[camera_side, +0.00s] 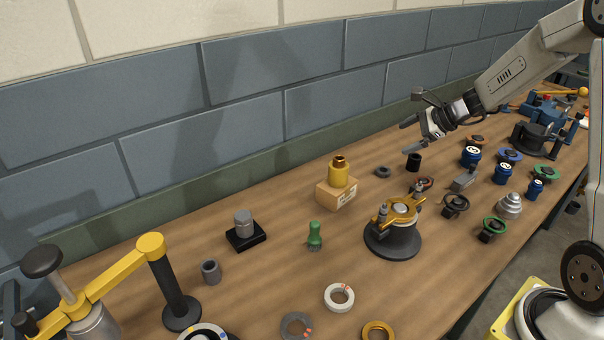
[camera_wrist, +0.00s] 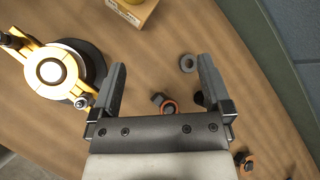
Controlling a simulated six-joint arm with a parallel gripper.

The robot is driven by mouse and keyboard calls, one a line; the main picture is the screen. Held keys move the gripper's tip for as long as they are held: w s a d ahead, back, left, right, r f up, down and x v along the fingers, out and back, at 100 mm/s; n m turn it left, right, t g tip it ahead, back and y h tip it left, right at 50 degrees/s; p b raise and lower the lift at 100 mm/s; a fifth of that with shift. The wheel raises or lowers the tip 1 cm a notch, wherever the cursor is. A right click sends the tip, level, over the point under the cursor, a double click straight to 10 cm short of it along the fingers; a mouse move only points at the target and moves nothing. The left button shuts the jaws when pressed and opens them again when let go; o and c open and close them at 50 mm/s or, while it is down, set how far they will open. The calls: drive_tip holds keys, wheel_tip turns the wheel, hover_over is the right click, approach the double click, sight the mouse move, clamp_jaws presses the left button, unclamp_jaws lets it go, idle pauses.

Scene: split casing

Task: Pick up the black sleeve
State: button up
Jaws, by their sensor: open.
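The black sleeve (camera_side: 413,162) stands upright on the wooden table in the side view, right of a flat grey ring (camera_side: 383,171). My gripper (camera_side: 410,136) is open and empty, in the air above the sleeve and apart from it. In the wrist view, my gripper (camera_wrist: 160,65) has its two fingers spread wide. A dark bit that looks like the black sleeve (camera_wrist: 199,98) shows beside the right finger, mostly hidden by it. The grey ring (camera_wrist: 188,63) lies near the right fingertip.
An orange-and-black part (camera_wrist: 168,107) lies between the fingers in the wrist view. The yellow-topped casing on a dark round base (camera_side: 395,240) and a cardboard box (camera_side: 336,195) with a yellow cylinder stand nearby. Several blue containers and knobs crowd the table to the right. The wall runs behind.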

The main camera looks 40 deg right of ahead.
sight(420, 158)
drive_tip(key=d+f+m+t+h, duration=0.1)
drive_tip(key=d+m+t+h, duration=0.35)
drive_tip(key=d+m, duration=1.1)
drive_tip(key=d+f+n, duration=0.1)
drive_tip(key=f, duration=0.3)
drive_tip(key=d+f+n, duration=0.1)
drive_tip(key=f, duration=0.3)
drive_tip(key=d+f+n, duration=0.1)
drive_tip(key=f+n, duration=0.1)
drive_tip(key=f, duration=0.3)
drive_tip(key=shift+w+d+t, duration=0.15)
drive_tip(key=shift+w+t, duration=0.1)
drive_tip(key=shift+w, duration=0.1)
drive_tip(key=shift+f, duration=0.5)
drive_tip(key=shift+x, duration=1.3)
drive_tip(key=shift+w, duration=0.1)
drive_tip(key=shift+x, duration=2.55)
